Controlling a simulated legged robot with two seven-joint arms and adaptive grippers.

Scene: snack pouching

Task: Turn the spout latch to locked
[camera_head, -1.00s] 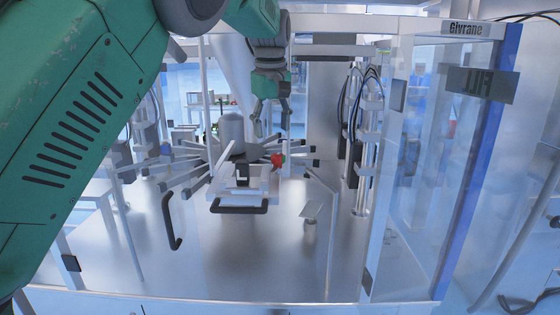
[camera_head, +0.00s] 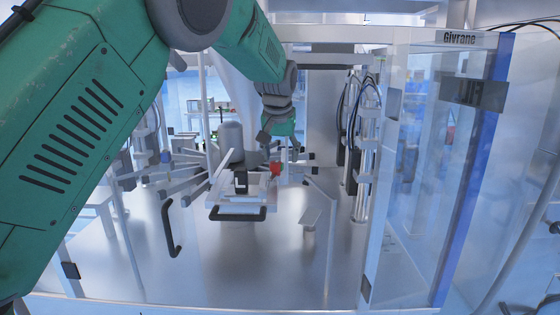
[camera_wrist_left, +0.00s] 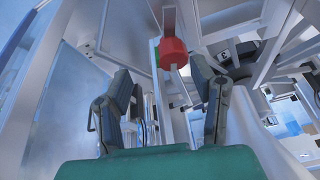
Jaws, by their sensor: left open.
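The spout latch shows as a red knob (camera_head: 276,169) at the right side of the white spout unit (camera_head: 240,190) in the head view. In the left wrist view the red knob (camera_wrist_left: 173,52) sits at the upper middle, with a bit of green at its left edge. My left gripper (camera_head: 281,158) is open just above and around the knob. In the wrist view its two fingers (camera_wrist_left: 165,85) stand apart on either side of the knob, which lies beyond the tips. I cannot tell whether a finger touches it. My right gripper is not in view.
Grey radial arms spread around a grey hub (camera_head: 231,137). A black handle (camera_head: 238,214) fronts the spout unit, and another handle (camera_head: 171,230) hangs at the left. A clear panel (camera_head: 425,180) stands at the right. The metal floor (camera_head: 265,265) in front is mostly clear.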

